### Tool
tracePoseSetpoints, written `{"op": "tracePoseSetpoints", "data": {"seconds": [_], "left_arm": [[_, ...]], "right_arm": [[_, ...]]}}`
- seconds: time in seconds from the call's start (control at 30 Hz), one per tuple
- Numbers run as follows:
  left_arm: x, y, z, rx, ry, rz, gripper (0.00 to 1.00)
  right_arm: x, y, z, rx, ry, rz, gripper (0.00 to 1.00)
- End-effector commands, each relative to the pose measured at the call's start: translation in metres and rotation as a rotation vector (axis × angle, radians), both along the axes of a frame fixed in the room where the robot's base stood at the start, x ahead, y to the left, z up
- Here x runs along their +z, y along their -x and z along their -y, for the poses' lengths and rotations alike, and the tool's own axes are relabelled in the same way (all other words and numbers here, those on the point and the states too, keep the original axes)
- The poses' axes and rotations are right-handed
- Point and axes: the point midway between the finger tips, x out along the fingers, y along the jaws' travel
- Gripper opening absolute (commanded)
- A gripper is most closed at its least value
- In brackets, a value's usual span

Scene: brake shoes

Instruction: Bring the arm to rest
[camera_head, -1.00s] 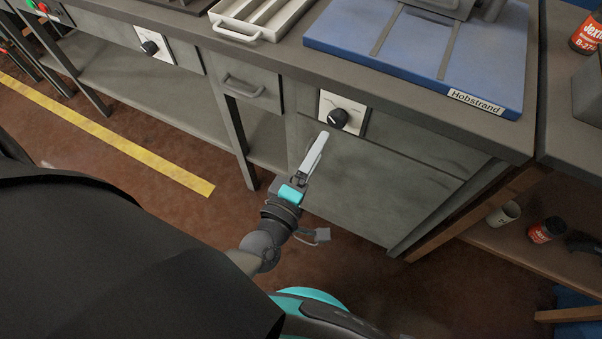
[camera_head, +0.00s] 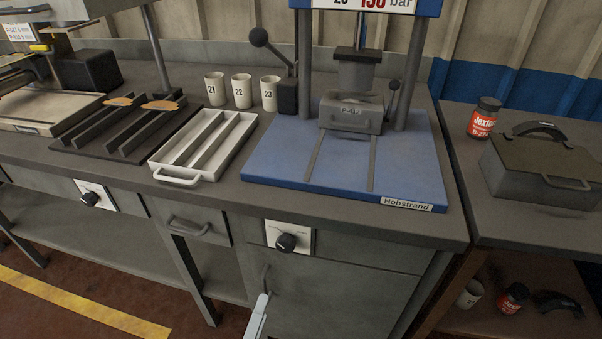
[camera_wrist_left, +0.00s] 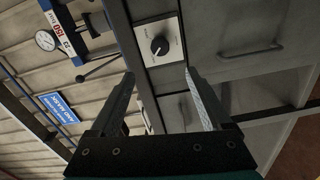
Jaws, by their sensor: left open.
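My left gripper (camera_head: 260,310) shows at the bottom edge of the head view, in front of the grey cabinet under the bench; only its pale fingers are in the picture. In the left wrist view my left gripper (camera_wrist_left: 159,82) has its two fingers apart with nothing between them. The black knob (camera_head: 286,242) on its white plate is above the fingers in the head view. The knob also shows beyond the fingertips in the left wrist view (camera_wrist_left: 159,45). My right gripper is in neither view.
The bench holds a blue press (camera_head: 270,168), an empty pale tray (camera_head: 175,178), a dark rack (camera_head: 75,147) with two brake shoes (camera_head: 160,105), and several numbered cups (camera_head: 241,91). A lidded grey box (camera_head: 545,170) and red jar (camera_head: 483,118) stand at right. Drawer handles (camera_head: 190,226) protrude from the bench front.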

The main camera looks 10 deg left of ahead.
Motion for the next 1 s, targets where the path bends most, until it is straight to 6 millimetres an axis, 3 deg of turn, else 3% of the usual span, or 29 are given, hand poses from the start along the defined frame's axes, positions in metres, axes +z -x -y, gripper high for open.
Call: {"op": "tracePoseSetpoints", "data": {"seconds": [0.13, 0.23, 0.47, 0.57, 0.7, 0.83, 1.0], "left_arm": [[-0.008, -0.001, 0.001, -0.013, -0.035, -0.016, 0.82], [-0.035, -0.002, 0.003, -0.053, -0.149, -0.069, 0.82], [-0.154, 0.013, -0.007, -0.263, -0.618, -0.330, 0.82], [-0.207, 0.032, -0.020, -0.378, -0.816, -0.464, 0.82], [-0.272, 0.073, -0.046, -0.566, -1.057, -0.664, 0.82], [-0.317, 0.118, -0.070, -0.757, -1.228, -0.836, 0.82], [-0.344, 0.167, -0.093, -0.962, -1.353, -0.988, 0.82]], "right_arm": [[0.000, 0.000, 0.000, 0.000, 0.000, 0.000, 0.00], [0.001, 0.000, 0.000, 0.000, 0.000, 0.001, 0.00], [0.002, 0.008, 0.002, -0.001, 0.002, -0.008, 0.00], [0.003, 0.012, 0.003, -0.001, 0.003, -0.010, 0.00], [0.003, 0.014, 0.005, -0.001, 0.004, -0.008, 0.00], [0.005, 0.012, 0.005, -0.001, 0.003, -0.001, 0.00], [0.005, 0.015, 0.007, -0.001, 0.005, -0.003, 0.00]]}}
